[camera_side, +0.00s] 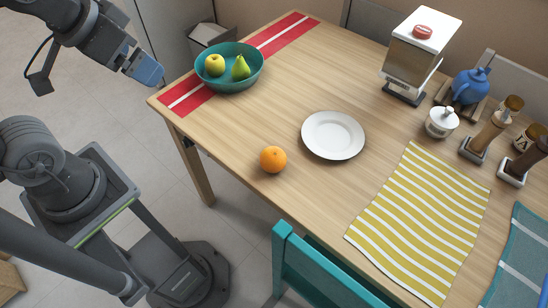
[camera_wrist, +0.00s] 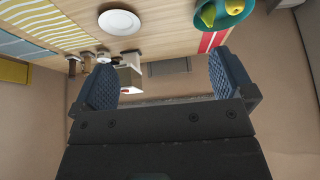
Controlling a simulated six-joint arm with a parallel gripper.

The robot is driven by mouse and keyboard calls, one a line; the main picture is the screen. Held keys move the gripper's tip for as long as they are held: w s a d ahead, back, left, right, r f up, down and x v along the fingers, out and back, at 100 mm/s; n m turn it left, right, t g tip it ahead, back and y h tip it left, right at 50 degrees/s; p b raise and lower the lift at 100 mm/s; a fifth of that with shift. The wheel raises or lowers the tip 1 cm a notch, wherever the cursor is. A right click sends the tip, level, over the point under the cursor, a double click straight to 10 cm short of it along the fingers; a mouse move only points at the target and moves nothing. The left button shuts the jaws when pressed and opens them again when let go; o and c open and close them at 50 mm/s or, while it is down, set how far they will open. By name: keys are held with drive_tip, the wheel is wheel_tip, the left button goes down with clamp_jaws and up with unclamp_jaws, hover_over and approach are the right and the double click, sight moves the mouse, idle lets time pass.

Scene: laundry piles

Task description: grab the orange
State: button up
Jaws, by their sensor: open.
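The orange (camera_side: 273,159) sits on the wooden table (camera_side: 270,95) near its front edge, left of and in front of a white plate (camera_side: 333,135). My gripper (camera_side: 146,70) is in the air at the upper left of the side view, beyond the table's left end and well away from the orange. In the wrist view my gripper (camera_wrist: 168,82) shows two blue padded fingers spread apart with nothing between them. The orange is not visible in the wrist view.
A teal bowl (camera_side: 229,86) with a yellow fruit and a green pear stands on a red striped runner (camera_side: 285,36). A yellow striped cloth (camera_side: 420,220), a dispenser, a blue teapot and several jars lie to the right. A teal chair (camera_side: 320,272) stands at the front edge.

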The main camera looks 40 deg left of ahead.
drive_tip(key=n+g, duration=0.6)
drive_tip(key=n, duration=0.9)
hover_over(274, 152)
wheel_tip(274, 152, down, 19)
drive_tip(key=f, duration=0.9)
drive_tip(key=shift+s+d, duration=0.15)
drive_tip(key=shift+s, duration=0.05)
drive_tip(key=shift+w+a+f, duration=0.1)
drive_tip(key=shift+f, duration=1.35)
drive_tip(key=shift+w+a+f, duration=0.1)
drive_tip(key=shift+f, duration=1.35)
drive_tip(key=shift+c, duration=0.2)
